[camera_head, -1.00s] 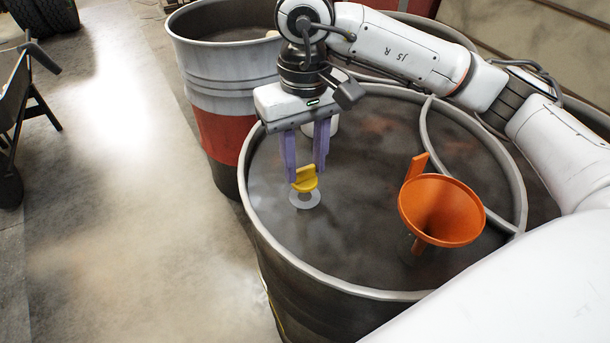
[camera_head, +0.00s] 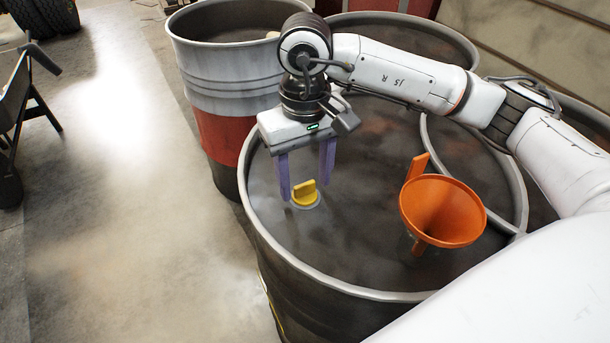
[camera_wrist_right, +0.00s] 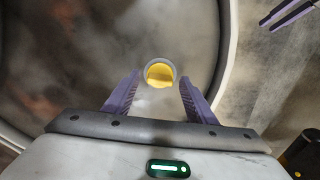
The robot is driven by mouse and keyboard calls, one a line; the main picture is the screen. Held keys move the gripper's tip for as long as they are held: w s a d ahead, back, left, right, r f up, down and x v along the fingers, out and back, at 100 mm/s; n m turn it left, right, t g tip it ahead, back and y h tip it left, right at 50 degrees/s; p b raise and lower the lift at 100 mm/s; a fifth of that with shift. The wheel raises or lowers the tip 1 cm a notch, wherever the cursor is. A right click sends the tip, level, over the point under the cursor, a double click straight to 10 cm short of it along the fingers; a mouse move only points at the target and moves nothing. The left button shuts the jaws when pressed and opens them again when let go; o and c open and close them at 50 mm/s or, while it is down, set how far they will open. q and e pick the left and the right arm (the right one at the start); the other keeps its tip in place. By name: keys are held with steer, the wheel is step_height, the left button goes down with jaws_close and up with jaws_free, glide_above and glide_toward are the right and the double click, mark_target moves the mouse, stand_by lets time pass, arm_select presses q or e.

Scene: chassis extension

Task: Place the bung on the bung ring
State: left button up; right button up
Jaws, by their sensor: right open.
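The yellow bung (camera_head: 304,194) sits on the pale bung ring (camera_head: 317,204) on top of the front drum. Only the ring's edge shows around it. In the right wrist view the bung (camera_wrist_right: 160,74) lies inside the round pale ring (camera_wrist_right: 147,66). My right gripper (camera_head: 306,190) is open and empty, pointing down, with its purple fingers apart on both sides of the bung and seemingly clear of it. In the right wrist view, purple fingers, seemingly of my left gripper (camera_wrist_right: 287,13), show at the top right; their opening is unclear.
An orange funnel (camera_head: 442,211) stands on the same drum (camera_head: 350,245), right of the bung. A raised rim circles the drum top. A white and red drum (camera_head: 222,80) stands behind on the left. Open floor (camera_head: 130,200) lies to the left.

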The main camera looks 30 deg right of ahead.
mark_target(305, 185)
steer(key=shift+r, duration=0.1)
steer(key=shift+r+p, duration=0.25)
steer(key=shift+p, duration=0.1)
step_height(305, 185, up, 12)
steer(key=shift+f, duration=0.2)
step_height(305, 185, down, 12)
steer(key=shift+f, duration=0.1)
steer(key=shift+w+r, duration=0.1)
steer(key=shift+r, duration=1.35)
